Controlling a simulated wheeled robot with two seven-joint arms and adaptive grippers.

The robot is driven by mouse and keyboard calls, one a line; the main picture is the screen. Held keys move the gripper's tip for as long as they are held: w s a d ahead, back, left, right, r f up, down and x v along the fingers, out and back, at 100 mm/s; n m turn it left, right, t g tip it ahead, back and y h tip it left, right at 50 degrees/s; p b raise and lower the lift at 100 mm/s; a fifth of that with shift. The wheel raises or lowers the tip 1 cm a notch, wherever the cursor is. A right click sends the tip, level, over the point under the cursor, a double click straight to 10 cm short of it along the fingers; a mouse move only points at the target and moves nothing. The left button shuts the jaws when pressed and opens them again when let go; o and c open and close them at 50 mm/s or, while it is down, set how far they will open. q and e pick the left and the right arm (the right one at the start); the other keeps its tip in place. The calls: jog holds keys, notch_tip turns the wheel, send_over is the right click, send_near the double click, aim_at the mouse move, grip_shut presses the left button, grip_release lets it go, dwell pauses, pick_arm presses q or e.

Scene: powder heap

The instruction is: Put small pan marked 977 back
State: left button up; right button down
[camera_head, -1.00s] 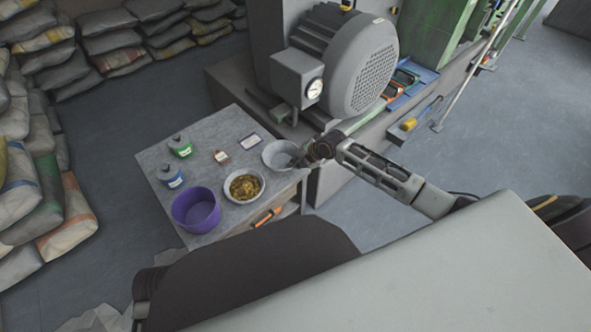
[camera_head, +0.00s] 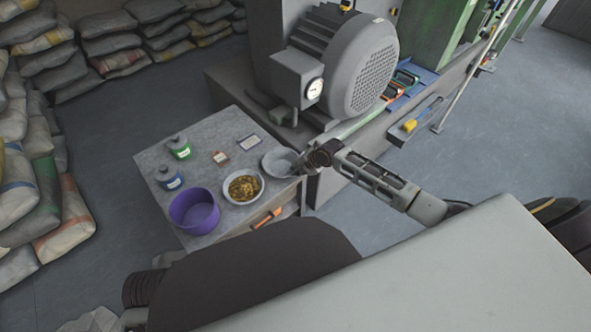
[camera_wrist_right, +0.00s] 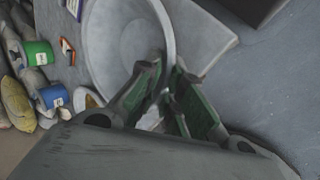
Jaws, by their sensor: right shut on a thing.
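A small grey pan (camera_head: 280,163) is at the right end of the grey table (camera_head: 212,130), tilted little if at all. I cannot tell whether its base touches the tabletop. My right gripper (camera_head: 307,165) is shut on the pan's right rim. In the right wrist view, the fingers (camera_wrist_right: 165,88) close over the rim of the pan (camera_wrist_right: 122,45), which looks empty. No marking 977 is legible in these frames. My left gripper is not in view.
A bowl of yellow-brown material (camera_head: 243,187) stands close to the pan. A purple tub (camera_head: 194,211), a blue-labelled can (camera_head: 169,178), a green-labelled can (camera_head: 179,148) and a small card (camera_head: 249,143) share the table. A large motor (camera_head: 362,65) stands behind.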

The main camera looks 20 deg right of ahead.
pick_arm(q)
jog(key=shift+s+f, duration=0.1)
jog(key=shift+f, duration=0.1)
pick_arm(e)
jog(key=c, duration=1.6)
grip_release()
jog(key=shift+f, duration=0.1)
jog(key=shift+o, duration=0.2)
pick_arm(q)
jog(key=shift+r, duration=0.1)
pick_arm(e)
jog(key=shift+s+d+r, duration=0.1)
jog(key=shift+s+r, duration=0.05)
jog(key=shift+r, duration=0.25)
jog(key=shift+s+d+r+p, duration=0.25)
jog(key=shift+s+r+p, duration=0.15)
jog(key=shift+r, duration=0.2)
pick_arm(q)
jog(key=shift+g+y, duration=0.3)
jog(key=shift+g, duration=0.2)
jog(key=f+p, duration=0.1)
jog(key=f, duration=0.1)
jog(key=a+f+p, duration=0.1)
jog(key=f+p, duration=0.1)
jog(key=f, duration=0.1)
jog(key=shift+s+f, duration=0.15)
pick_arm(e)
jog(key=v, duration=0.9)
jog(key=shift+s+r, duration=0.15)
jog(key=shift+r, duration=0.2)
